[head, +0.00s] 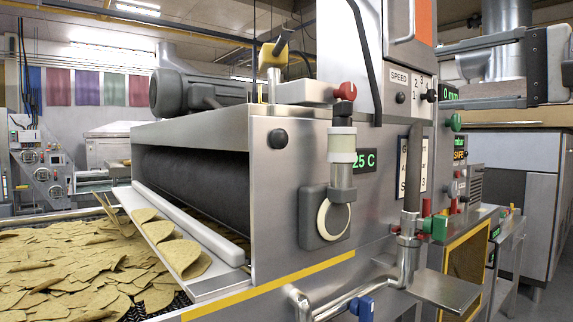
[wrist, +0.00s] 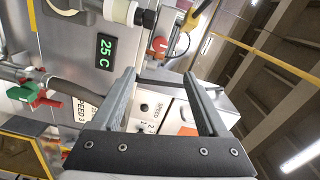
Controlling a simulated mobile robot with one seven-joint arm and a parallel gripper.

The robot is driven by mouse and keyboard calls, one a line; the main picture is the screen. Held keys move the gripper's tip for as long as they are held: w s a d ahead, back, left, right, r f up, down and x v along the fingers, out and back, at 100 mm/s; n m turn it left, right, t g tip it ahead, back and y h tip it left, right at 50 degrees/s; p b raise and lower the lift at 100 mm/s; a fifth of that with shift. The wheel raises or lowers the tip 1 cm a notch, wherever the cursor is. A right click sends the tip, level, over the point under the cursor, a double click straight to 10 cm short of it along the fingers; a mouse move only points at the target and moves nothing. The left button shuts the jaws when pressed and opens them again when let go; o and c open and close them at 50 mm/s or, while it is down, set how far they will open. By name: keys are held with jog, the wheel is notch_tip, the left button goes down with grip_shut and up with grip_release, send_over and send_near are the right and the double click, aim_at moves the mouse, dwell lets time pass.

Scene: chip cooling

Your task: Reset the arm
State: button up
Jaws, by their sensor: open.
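My gripper (head: 440,77) is at the upper right in the head view, its two grey fingers pointing left and spread well apart. It also shows in the wrist view (wrist: 160,74), with nothing between the fingers. Beyond the fingers is the steel machine with its control panel. The speed dial (head: 429,95) is to the left of the fingertips in the head view. I cannot tell the exact gap between the fingers and the panel.
Chips (head: 70,265) lie on the conveyor at the left, with several on the white sloping chute (head: 150,222). A green display (head: 362,160) reads 25 C. Red and green valve handles (head: 435,227) and a pipe stick out below the gripper. A grey cabinet (head: 515,190) stands at the right.

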jog(key=a+f+g+h+p, duration=0.2)
jog(key=a+f+g, duration=0.3)
jog(key=f, duration=0.8)
jog(key=s+a+f+n+g+h+p, duration=0.1)
jog(key=s+a+f+n+h, duration=0.1)
jog(key=f, duration=0.7)
jog(key=s+a+f+n+g+h, duration=0.1)
jog(key=s+a+f+n+h, duration=0.1)
jog(key=s+f, duration=0.4)
jog(key=s+a+f+n+g+h+p, duration=0.1)
jog(key=s+f+n+h, duration=0.3)
jog(key=f, duration=0.8)
jog(key=shift+a+f+g+h+p, duration=0.15)
jog(key=shift+a+g+h+p, duration=0.15)
jog(key=shift+a+g, duration=0.2)
